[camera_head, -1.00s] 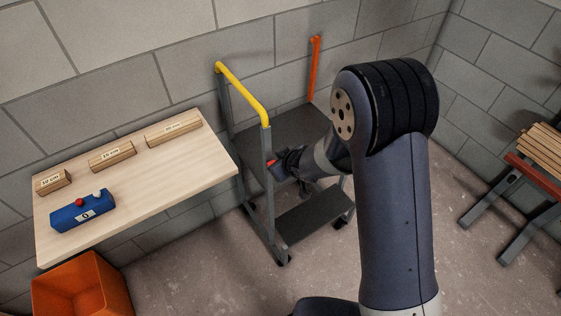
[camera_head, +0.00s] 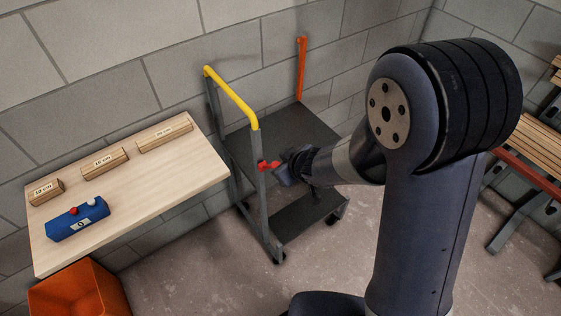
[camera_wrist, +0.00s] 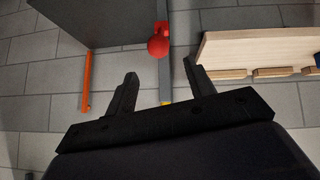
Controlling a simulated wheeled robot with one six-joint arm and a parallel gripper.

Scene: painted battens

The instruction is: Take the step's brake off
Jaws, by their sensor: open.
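The step (camera_head: 290,135) is a dark grey wheeled frame with two treads and a yellow handrail (camera_head: 230,95). A red handle (camera_head: 267,165) sits on its near front post; in the wrist view its rounded red end (camera_wrist: 158,44) shows. An orange upright bar (camera_head: 302,68) stands at the step's far side, also in the wrist view (camera_wrist: 87,82). I cannot tell from labels which is the brake. My gripper (camera_head: 283,172) is just right of the red handle. In the wrist view my open fingers (camera_wrist: 160,72) are empty, with the red end beyond and between their tips.
A wooden table (camera_head: 185,175) on the left holds labelled wooden blocks (camera_head: 105,163) and a blue box (camera_head: 77,219) with red and white knobs. An orange bin (camera_head: 80,290) stands below. A slatted bench (camera_head: 530,150) is at the right. Block walls stand close behind.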

